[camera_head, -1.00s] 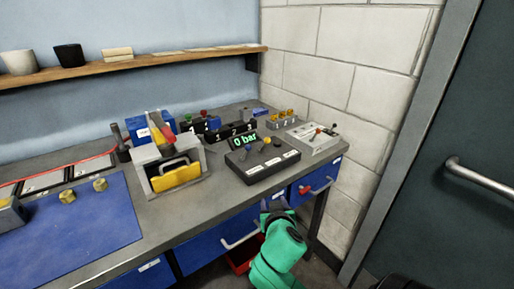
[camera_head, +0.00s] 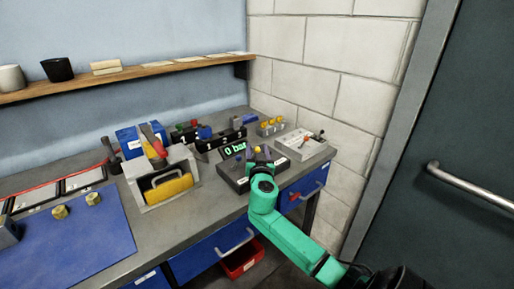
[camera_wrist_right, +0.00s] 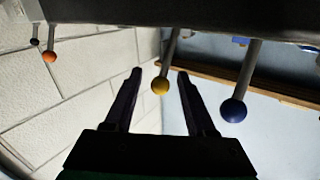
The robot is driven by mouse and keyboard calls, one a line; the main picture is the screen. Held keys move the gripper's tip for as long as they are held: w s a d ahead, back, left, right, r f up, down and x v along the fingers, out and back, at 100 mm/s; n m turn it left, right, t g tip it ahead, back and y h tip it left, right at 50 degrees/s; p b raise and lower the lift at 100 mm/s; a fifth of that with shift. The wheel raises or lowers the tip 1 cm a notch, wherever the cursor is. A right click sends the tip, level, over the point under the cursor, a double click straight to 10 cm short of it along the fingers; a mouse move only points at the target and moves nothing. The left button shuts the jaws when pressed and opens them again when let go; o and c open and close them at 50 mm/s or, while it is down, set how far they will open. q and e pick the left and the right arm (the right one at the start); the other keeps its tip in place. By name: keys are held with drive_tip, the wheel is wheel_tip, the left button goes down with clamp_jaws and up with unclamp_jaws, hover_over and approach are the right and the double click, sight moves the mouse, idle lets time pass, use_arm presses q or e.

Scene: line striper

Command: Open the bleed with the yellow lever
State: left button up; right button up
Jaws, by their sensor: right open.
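The yellow lever (camera_head: 257,149) stands on a dark control box (camera_head: 232,184) with a green "0 bar" display (camera_head: 235,150). In the right wrist view, which looks upside down, the yellow ball of the lever (camera_wrist_right: 160,86) shows between my right gripper's two dark fingers (camera_wrist_right: 159,73), with a gap on each side. My right gripper is open and holds nothing. In the head view my right gripper (camera_head: 262,168) is at the front of the box and partly covers it. My left gripper is not in view.
A blue-knobbed lever (camera_wrist_right: 233,110) stands close beside the yellow one. A grey box with small levers (camera_head: 304,145) is right of the control box. A grey holder with a yellow block (camera_head: 170,189) stands left.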

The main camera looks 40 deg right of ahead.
clamp_jaws()
idle(1.5)
